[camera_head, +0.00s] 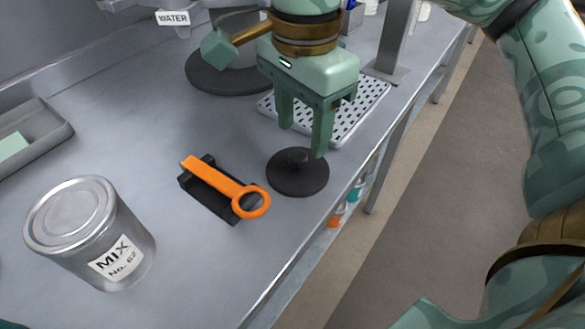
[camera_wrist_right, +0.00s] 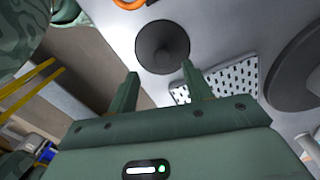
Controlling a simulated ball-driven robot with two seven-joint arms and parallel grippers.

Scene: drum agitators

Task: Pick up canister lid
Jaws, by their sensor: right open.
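A dark round lid with a knob on top (camera_head: 290,181) lies flat on the grey metal bench, near its right edge. It also shows in the right wrist view (camera_wrist_right: 160,50), just past the fingertips. My right gripper (camera_head: 303,138) is open and empty, with its fingers pointing down at the far side of the lid. One fingertip overlaps the lid's far edge in the head view; I cannot tell how high it is above it. In the right wrist view the open fingers (camera_wrist_right: 160,73) are apart, with nothing between them. My left gripper is not in view.
An orange ring-ended tool (camera_head: 222,184) rests on a black holder left of the lid. A metal can labelled MIX (camera_head: 75,225) stands front left. A perforated tray (camera_head: 358,118) and a large dark disc (camera_head: 215,80) lie behind. The bench drops off right of the lid.

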